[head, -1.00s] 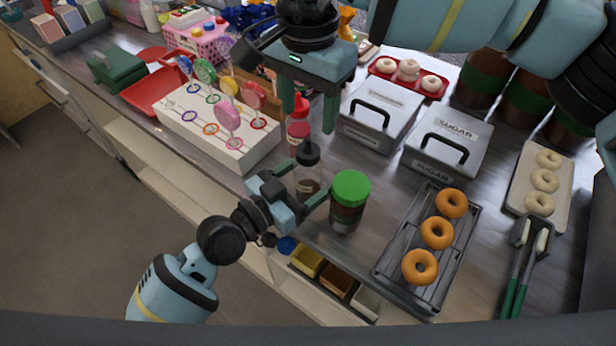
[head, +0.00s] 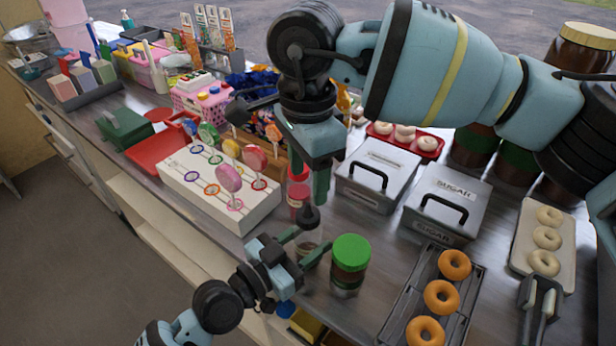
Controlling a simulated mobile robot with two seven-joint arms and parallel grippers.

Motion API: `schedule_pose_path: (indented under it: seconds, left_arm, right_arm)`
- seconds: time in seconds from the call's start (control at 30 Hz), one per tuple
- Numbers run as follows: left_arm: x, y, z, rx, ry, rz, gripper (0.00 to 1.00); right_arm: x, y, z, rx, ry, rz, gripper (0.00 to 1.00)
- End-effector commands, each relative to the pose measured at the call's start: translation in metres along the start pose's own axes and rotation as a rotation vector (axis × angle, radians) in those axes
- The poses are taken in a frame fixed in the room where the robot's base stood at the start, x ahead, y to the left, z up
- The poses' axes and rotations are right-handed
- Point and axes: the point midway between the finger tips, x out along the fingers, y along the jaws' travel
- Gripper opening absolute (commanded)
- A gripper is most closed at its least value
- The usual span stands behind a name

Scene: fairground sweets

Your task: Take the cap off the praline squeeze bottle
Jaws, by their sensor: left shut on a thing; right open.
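The squeeze bottle (head: 309,240), clear with dark brown contents and a dark nozzle cap (head: 308,216), stands upright near the counter's front edge. My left gripper (head: 304,247) is shut on the bottle's body from the front left. The cap is still on top of the bottle. My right gripper (head: 309,192) is open, pointing down just above the cap, with its fingers apart. In this view one finger overlaps the area right behind the cap; I cannot tell whether it touches.
A red bottle (head: 297,200) stands close behind. A green-lidded jar (head: 350,262) stands just right of the squeeze bottle. A white lollipop stand (head: 225,205) is to the left, and grey sugar tins (head: 446,205) and a doughnut rack (head: 475,290) are to the right.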

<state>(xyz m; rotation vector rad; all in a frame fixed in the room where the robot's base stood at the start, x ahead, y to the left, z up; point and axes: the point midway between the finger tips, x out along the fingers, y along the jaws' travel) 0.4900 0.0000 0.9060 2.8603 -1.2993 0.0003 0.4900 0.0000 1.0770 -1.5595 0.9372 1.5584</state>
Motion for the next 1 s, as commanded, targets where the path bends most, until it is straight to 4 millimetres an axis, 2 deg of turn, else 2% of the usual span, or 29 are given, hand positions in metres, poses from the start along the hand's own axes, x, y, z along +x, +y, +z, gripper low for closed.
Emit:
schedule_pose_path:
  seconds: [1.0]
  left_arm:
    - [-0.0001,-0.0001,0.0004,0.0,-0.001,0.0,0.06]
  right_arm:
    - [0.0003,0.0001,0.0008,1.651,0.0,0.001,0.56]
